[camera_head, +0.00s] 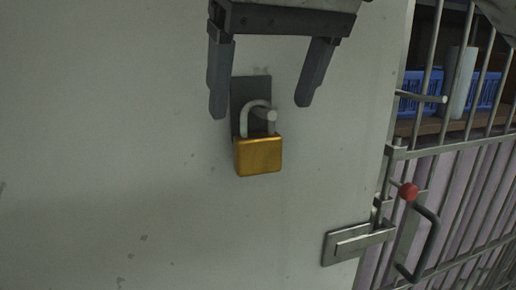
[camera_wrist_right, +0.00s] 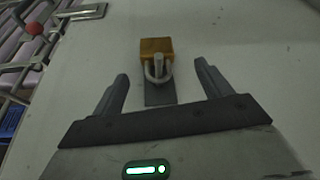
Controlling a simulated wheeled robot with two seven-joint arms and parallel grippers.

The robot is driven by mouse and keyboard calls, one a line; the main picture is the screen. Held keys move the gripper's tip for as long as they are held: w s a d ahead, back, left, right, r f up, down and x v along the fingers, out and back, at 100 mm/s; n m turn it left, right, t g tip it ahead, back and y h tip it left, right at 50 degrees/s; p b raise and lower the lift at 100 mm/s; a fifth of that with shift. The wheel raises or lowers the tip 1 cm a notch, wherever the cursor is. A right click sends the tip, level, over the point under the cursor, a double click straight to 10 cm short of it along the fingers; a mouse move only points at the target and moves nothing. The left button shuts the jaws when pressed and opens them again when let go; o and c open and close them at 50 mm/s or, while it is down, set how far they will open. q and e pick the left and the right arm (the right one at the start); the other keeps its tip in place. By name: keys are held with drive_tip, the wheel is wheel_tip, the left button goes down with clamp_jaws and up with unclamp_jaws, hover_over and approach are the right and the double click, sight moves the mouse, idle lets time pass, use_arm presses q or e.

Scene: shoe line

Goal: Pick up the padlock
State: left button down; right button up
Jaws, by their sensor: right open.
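The padlock (camera_head: 258,156) has a brass-gold body and a grey shackle. It hangs on a peg (camera_head: 271,115) that sticks out from a dark plate (camera_head: 250,93) on the pale wall. My right gripper (camera_head: 261,110) comes from above in the head view, open, with one finger on each side of the plate and shackle. In the right wrist view the padlock (camera_wrist_right: 157,49) lies beyond the open fingertips, roughly centred between them. My left gripper is not in view.
A barred metal gate (camera_head: 462,150) stands at the right, with a latch (camera_head: 358,243), a red knob (camera_head: 408,191) and a dark handle (camera_head: 428,243). Blue baskets (camera_head: 422,92) sit on a shelf behind the bars. The wall around the padlock is clear.

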sight(260, 125)
drive_tip(key=shift+w+a+f, duration=0.1)
drive_tip(key=shift+w+f, duration=0.25)
drive_tip(key=shift+f, duration=0.25)
drive_tip(key=x, duration=0.3)
drive_tip(key=shift+w+f+p, duration=0.2)
drive_tip(key=shift+w+p, duration=0.1)
drive_tip(key=shift+w, duration=0.05)
drive_tip(key=shift+f, duration=0.3)
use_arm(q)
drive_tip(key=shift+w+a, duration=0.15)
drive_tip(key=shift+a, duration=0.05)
use_arm(e)
drive_tip(key=c, duration=1.2)
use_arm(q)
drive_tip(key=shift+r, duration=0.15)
use_arm(e)
drive_tip(key=shift+r, duration=0.1)
